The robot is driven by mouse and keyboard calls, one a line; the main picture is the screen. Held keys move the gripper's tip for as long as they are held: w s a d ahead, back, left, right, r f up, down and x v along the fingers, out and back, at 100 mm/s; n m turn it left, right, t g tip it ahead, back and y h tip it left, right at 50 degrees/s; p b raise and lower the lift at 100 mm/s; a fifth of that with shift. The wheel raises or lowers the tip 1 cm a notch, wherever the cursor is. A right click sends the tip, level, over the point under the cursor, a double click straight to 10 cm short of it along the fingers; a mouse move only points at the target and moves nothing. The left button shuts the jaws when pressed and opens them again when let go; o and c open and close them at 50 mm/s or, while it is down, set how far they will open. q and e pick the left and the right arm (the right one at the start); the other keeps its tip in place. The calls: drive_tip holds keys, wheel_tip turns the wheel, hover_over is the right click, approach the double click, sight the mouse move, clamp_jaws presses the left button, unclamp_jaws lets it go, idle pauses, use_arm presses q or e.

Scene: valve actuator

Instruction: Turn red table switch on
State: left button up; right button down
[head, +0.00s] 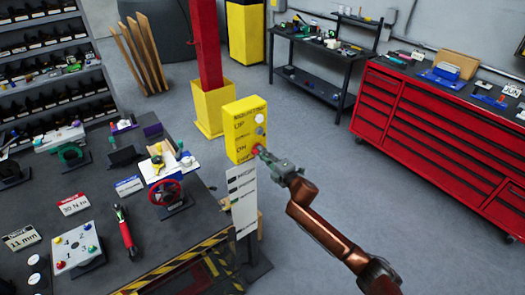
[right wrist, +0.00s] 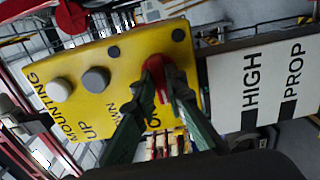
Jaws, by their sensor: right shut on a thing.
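In the right wrist view the box (right wrist: 130,55) shows a white knob (right wrist: 60,90), a grey knob (right wrist: 96,79) and the red switch (right wrist: 158,72). My right gripper (head: 261,153) reaches the lower part of the box face. In the right wrist view its green fingers (right wrist: 158,85) are on either side of the red switch and closed on it. The fingers partly hide the switch and the lettering near it. My left gripper is not in view.
A white sign board (head: 242,215) stands just below the box, close to my right gripper. A dark workbench (head: 95,205) with a red handwheel (head: 167,193) fills the left. A red tool cabinet (head: 420,125) is at the right. Open floor lies between.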

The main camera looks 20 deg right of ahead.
drive_tip(key=shift+m+p, duration=2.2)
drive_tip(key=shift+m, duration=2)
drive_tip(key=c, duration=2.2)
unclamp_jaws()
drive_tip(key=shift+d, duration=0.1)
drive_tip(key=shift+c, duration=0.2)
drive_tip(key=shift+s, duration=0.1)
drive_tip(key=v, duration=1.1)
drive_tip(key=shift+s+d, duration=0.15)
drive_tip(key=shift+s, duration=0.25)
